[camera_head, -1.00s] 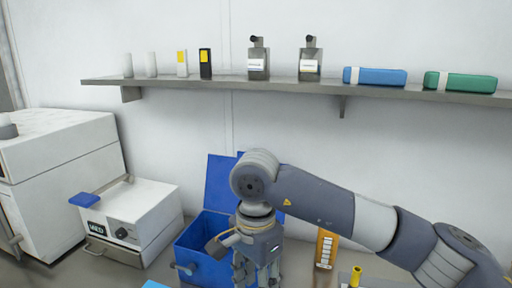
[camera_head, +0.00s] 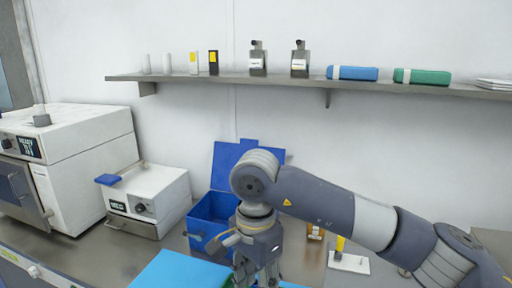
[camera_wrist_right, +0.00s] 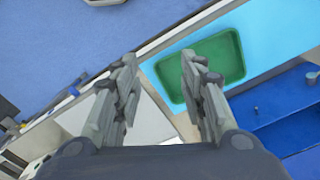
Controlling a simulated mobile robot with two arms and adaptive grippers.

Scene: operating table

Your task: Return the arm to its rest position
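My right arm (camera_head: 335,205) comes in from the right in the head view and bends down at its wrist. Its gripper (camera_head: 258,279) hangs in front of the open blue box (camera_head: 205,228), with the fingertips cut off by the lower edge. In the right wrist view the gripper (camera_wrist_right: 158,68) is open, its two fingers apart with nothing between them. Beyond the fingers lie a green tray (camera_wrist_right: 238,52) on a light blue mat (camera_wrist_right: 272,28) and a blue surface at upper left. My left gripper is not in view.
A wall shelf (camera_head: 300,81) with bottles, boxes and rolls runs above the arm. A white device (camera_head: 150,200) and a larger white machine (camera_head: 75,165) stand at left. A yellow-topped item on a white base (camera_head: 348,263) lies right of the gripper.

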